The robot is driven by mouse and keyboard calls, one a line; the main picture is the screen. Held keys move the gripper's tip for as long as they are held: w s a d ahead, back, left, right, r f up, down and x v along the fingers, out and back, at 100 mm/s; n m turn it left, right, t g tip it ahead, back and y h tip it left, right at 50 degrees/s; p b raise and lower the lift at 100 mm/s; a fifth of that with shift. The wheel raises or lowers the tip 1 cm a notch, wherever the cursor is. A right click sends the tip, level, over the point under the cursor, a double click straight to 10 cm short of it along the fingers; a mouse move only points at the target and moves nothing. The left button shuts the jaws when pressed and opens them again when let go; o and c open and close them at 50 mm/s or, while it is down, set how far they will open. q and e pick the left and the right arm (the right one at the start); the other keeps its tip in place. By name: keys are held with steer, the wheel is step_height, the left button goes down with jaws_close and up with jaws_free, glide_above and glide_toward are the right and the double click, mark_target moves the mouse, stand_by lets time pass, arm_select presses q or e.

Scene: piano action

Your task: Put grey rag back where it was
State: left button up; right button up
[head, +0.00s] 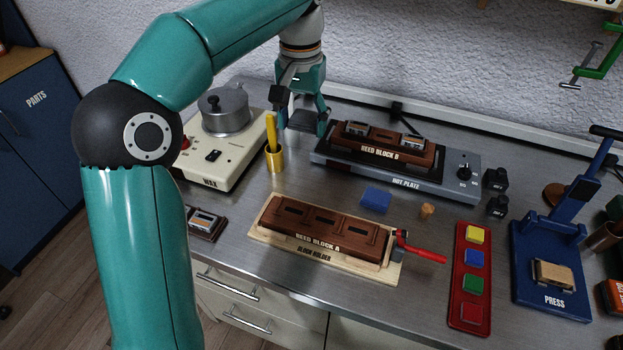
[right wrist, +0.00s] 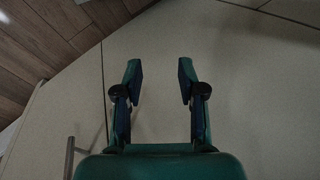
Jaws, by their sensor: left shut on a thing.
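My left gripper (head: 301,118) is low over the back of the bench, between the wax pot and the hot plate. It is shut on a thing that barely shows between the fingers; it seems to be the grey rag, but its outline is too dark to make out. No other grey rag shows on the bench. My right gripper (right wrist: 160,78) is open and empty in the right wrist view, in front of pale cabinet fronts. It is not in the head view.
A blue cloth (head: 376,199) lies behind reed block A (head: 318,224). The back strip is narrow.

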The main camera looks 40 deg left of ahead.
arm_select(q)
steer(key=b, duration=0.2)
glide_above(309, 190)
step_height(309, 190, down, 12)
steer(key=shift+a+f, duration=0.1)
steer(key=shift+f, duration=2.35)
steer(key=shift+f, duration=0.15)
steer(key=o, duration=1.1)
step_height(309, 190, up, 12)
steer(key=shift+r+p, duration=0.2)
steer(key=shift+p, duration=0.55)
